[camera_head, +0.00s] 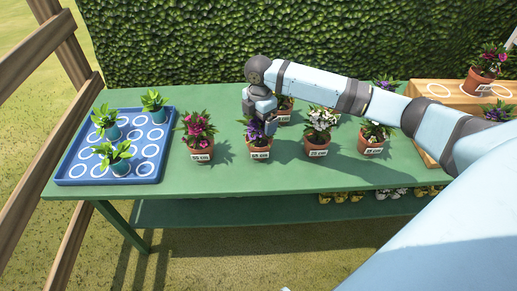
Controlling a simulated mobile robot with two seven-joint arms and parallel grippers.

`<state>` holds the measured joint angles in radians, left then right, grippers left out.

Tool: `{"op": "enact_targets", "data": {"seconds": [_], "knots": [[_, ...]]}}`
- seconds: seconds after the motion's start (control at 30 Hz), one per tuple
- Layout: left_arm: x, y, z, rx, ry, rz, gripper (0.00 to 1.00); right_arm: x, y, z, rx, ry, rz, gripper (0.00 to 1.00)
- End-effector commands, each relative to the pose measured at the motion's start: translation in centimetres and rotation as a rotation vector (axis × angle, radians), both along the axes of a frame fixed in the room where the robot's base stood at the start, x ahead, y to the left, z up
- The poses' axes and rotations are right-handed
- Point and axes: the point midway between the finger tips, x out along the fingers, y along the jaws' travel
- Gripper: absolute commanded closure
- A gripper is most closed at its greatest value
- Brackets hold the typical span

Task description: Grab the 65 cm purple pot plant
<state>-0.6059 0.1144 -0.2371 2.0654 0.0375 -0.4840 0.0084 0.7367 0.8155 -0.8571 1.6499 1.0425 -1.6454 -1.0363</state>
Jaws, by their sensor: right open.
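The purple-flowered pot plant (260,152) stands upright in a terracotta pot with a white label on the green table (221,178). The label appears to read 65 cm, though it is small. My right gripper (259,124) is open, pointing down directly above and behind this plant, among or right by its purple flowers. The gripper hides part of the flowers, and I cannot tell whether the fingers touch them. My left gripper is not in view.
A pink-flowered pot (198,149) stands to the left and a white-flowered pot (317,148) to the right, both close. A blue tray (75,171) with seedlings is at the table's left. A wooden rack (442,101) stands at the right. A hedge (200,40) rises behind.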

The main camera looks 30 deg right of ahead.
Motion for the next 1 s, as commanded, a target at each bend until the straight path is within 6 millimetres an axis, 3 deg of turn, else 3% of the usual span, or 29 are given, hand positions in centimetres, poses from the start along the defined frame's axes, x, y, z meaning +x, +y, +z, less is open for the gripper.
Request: {"op": "enact_targets", "data": {"seconds": [0.13,0.47,0.73,1.0], "knots": [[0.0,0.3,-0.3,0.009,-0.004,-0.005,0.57,0.0,0.1,-2.8,0.0,0.002,0.0,0.0],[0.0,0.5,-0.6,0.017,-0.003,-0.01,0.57,0.1,-0.1,-5.1,0.0,-0.002,-0.001,0.0],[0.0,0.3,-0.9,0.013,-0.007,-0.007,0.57,0.1,-0.3,-9.0,0.0,0.0,-0.001,0.0],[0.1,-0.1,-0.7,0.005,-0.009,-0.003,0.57,0.1,-0.3,-9.4,0.0,-0.003,0.0,0.0]]}}
